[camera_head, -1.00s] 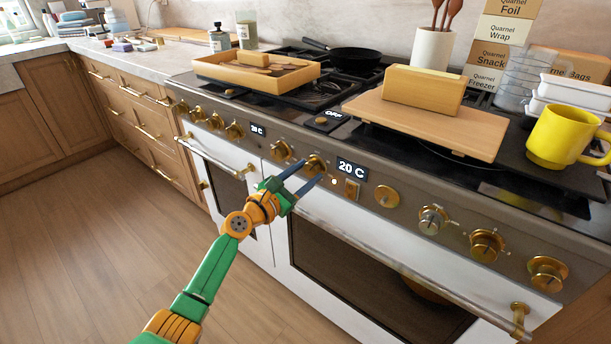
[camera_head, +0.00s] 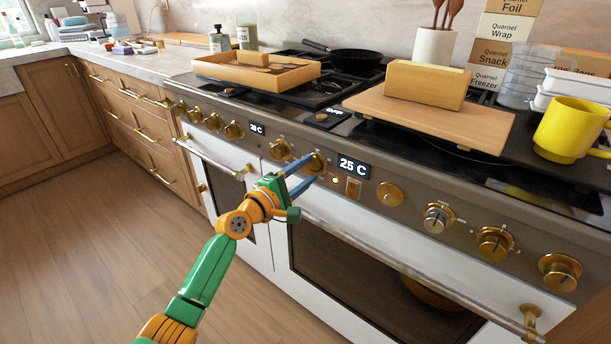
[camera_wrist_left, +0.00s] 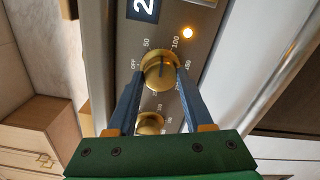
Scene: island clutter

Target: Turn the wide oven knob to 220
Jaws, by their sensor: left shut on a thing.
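The wide oven knob (camera_head: 317,161) is a brass dial on the sloping front panel, left of a lit display (camera_head: 353,167) reading 25 C. My left gripper (camera_head: 308,172) reaches it from the front, with its blue fingers on either side. In the left wrist view, the knob (camera_wrist_left: 160,70) sits between the fingertips, which are shut on it. A scale with OFF, 50 and 100 surrounds it; part of the scale is hidden by the fingers. The display is cut off there. My right gripper is not in view.
An amber lamp (camera_head: 335,180) and a brass rocker switch (camera_head: 353,187) are right of the knob. Another knob (camera_head: 280,149) is close on the left. The oven door handle (camera_head: 400,267) runs below. A cutting board (camera_head: 430,120) and yellow mug (camera_head: 570,130) are above.

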